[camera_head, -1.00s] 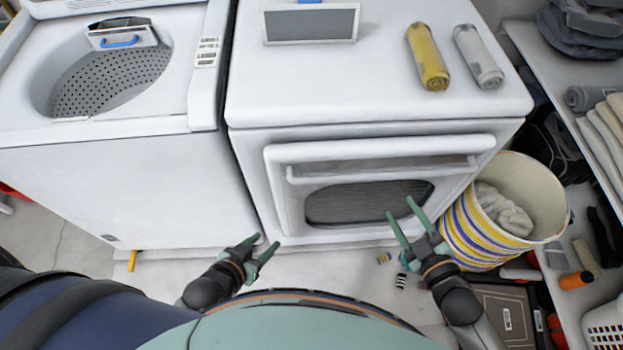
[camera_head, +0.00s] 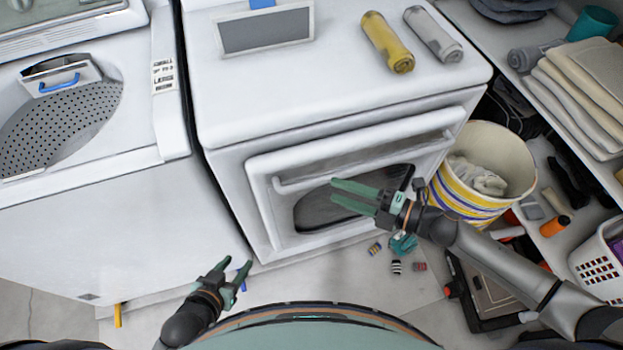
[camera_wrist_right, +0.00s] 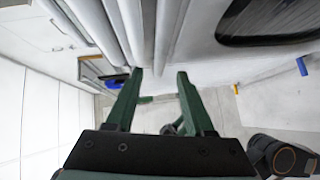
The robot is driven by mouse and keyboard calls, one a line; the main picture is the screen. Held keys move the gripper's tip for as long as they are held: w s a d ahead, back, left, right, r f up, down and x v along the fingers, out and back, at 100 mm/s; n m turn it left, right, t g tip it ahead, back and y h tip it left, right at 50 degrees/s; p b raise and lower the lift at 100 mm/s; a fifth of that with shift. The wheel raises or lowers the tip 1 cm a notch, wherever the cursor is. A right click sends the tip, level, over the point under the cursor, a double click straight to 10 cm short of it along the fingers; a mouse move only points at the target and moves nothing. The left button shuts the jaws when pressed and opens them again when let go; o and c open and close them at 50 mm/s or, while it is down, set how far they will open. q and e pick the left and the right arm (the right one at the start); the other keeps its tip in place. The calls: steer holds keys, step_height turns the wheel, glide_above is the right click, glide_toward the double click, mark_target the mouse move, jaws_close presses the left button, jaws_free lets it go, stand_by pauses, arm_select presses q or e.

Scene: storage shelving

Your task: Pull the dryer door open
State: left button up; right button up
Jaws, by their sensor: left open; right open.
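The white dryer (camera_head: 330,90) stands in the middle of the head view. Its front door (camera_head: 262,205) looks shut, with a dark window (camera_head: 315,213) and a long white bar handle (camera_head: 310,181) across its upper part. My right gripper (camera_head: 334,191) is open and empty in front of the door, its fingers pointing left just below the handle. In the right wrist view the open fingers (camera_wrist_right: 160,73) are near long white strips, and I cannot tell whether they touch. My left gripper (camera_head: 235,264) is open and empty, low in front of the dryer's lower left corner.
A white washer (camera_head: 100,215) stands left of the dryer. A striped basket with cloth (camera_head: 457,199) stands close to the dryer's right side. Small items (camera_head: 397,267) and a dark case (camera_head: 487,290) lie on the floor. Shelving is at the right.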

mark_target(312, 180)
steer(key=x, duration=0.7)
steer(key=shift+w+a, duration=0.15)
steer(key=shift+a, duration=0.1)
steer(key=shift+c, duration=0.3)
jaws_close()
stand_by(0.8)
